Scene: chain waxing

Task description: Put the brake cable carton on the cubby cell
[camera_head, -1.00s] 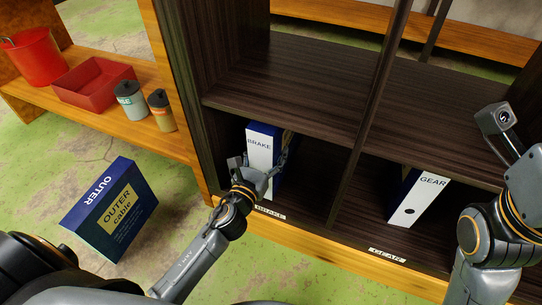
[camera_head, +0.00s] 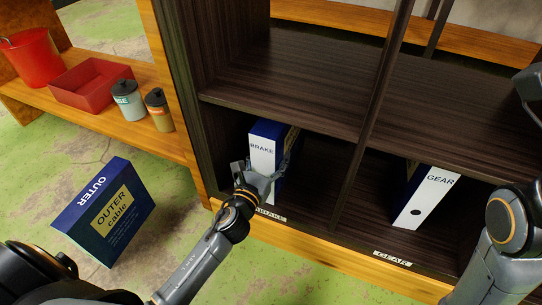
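The brake carton (camera_head: 262,147), blue with a white front marked BRAKE, stands upright in the lower left cubby cell (camera_head: 315,175), above the label BRAKE. My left gripper (camera_head: 262,172) is at its lower front, with fingers spread on either side. The left finger looks apart from the carton; contact on the right side is hard to tell. The gripper hides the carton's lower front. My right arm is at the right edge, and its fingers are not in view.
A white and blue GEAR carton (camera_head: 427,198) stands in the lower right cell. An OUTER cable carton (camera_head: 105,212) is at the lower left. A red bucket (camera_head: 32,60), red bin (camera_head: 92,84) and two jars (camera_head: 127,101) stand on the wooden shelf. The upper cells are empty.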

